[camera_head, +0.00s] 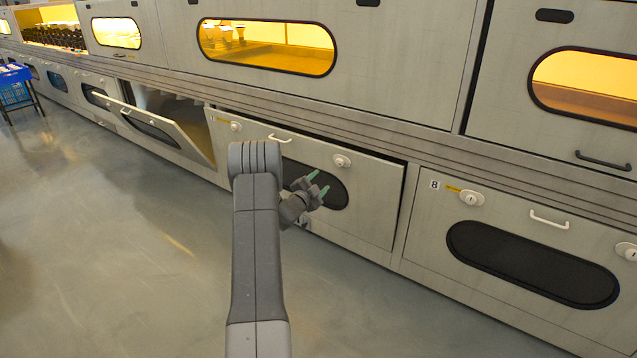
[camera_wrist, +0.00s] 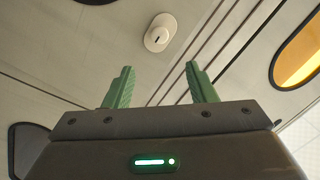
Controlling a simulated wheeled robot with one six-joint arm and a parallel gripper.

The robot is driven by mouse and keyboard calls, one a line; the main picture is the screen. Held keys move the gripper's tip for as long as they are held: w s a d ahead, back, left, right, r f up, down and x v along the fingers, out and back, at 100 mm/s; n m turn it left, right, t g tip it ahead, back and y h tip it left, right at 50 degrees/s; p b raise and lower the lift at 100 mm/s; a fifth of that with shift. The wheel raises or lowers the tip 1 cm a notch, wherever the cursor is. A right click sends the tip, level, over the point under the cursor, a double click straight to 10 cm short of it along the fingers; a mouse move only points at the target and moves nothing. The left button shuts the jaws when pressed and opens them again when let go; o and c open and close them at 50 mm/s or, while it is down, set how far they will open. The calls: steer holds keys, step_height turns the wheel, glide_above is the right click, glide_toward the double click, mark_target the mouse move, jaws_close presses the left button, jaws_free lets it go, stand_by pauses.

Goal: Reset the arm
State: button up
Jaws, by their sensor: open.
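My gripper (camera_head: 318,184) has green fingers and is held in front of the lower door with the dark oval window (camera_head: 322,182). In the wrist view my gripper (camera_wrist: 160,88) shows its two green fingers spread apart with nothing between them. A round white lock (camera_head: 341,161) sits on that door, above and right of the fingers; a round lock also shows beyond the fingertips in the wrist view (camera_wrist: 159,33). My grey arm reaches up from the bottom middle of the head view.
Left of my arm, a lower door (camera_head: 150,125) hangs tilted outward. Door 8 (camera_head: 500,240) stands at the right with a white handle. Above are yellow-lit oval windows (camera_head: 268,48). A blue crate (camera_head: 14,90) stands far left. The grey floor (camera_head: 110,250) is clear.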

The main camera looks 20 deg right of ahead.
mark_target(339, 163)
stand_by(0.4)
steer(key=b+x, duration=0.3)
steer(key=x, duration=0.9)
steer(key=shift+s+f, duration=0.1)
steer(key=shift+b+x, duration=0.3)
steer(key=shift+x, duration=0.65)
